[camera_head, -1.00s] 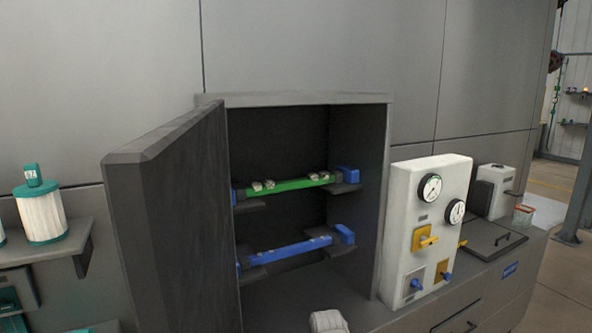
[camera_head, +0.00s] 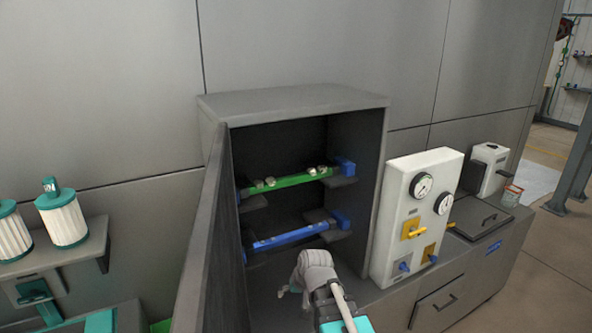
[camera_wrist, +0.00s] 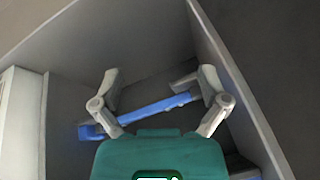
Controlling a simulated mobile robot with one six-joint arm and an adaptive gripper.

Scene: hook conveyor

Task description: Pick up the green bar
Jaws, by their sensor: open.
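The green bar (camera_head: 300,179) lies across the upper supports inside an open dark cabinet, with small pale pieces on top and blue ends. It is not recognisable in the wrist view. A blue bar (camera_head: 290,235) lies on the lower supports, and a blue bar also shows between and beyond my fingers in the wrist view (camera_wrist: 155,107). My gripper (camera_wrist: 160,84) is open and empty, its two grey fingers spread wide. In the head view my gripper (camera_head: 288,291) is low at the cabinet front, below both bars, partly hidden by my wrist.
The cabinet door (camera_head: 208,240) stands open on the left. A white gauge panel (camera_head: 415,215) with knobs stands close on the right. Dark supports (camera_head: 343,181) hold the bar ends. White filters (camera_head: 63,218) stand on a shelf at far left.

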